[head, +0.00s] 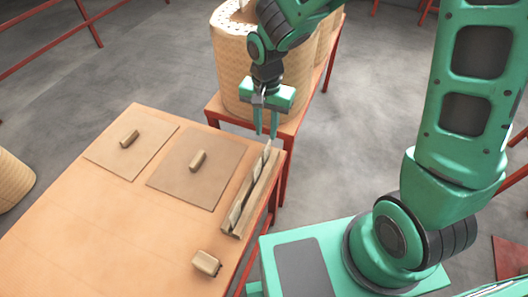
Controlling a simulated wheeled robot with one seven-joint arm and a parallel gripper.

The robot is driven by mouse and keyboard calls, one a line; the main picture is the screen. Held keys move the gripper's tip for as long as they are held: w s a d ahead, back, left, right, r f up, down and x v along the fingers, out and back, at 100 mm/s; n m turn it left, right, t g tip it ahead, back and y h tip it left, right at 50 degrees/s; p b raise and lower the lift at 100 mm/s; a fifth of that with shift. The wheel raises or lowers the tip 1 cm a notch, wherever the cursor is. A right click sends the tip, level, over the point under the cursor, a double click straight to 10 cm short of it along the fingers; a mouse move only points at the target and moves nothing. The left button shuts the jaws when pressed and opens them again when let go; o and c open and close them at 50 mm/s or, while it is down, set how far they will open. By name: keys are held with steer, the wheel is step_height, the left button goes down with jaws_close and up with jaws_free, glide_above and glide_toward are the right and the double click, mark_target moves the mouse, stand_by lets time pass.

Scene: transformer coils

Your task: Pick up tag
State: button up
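My gripper (266,130) points down above the table's far right corner, near the far end of a narrow wooden holder (235,223). Its two green fingers are apart, with no held thing visible between them. A long grey strip (248,188) lies along the holder and reaches up near the fingertips; I cannot tell whether they touch. No thing is clearly marked as the tag. Two flat brown square plates, a left one (108,157) and a right one (180,182), each carry a small raised block and lie on the table. A small tan block (207,263) sits near the front right.
The orange-tan table (85,235) has free room at its left and front. A large tan ribbed coil (232,75) stands on a red-framed stand behind my gripper. Red railings (52,42) cross the back left. Another tan coil (12,183) stands at the left edge.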

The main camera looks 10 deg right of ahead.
glide_above(267, 161)
steer(key=f, duration=0.9)
steer(key=shift+w+f, duration=0.3)
steer(key=shift+f, duration=0.05)
jaws_close()
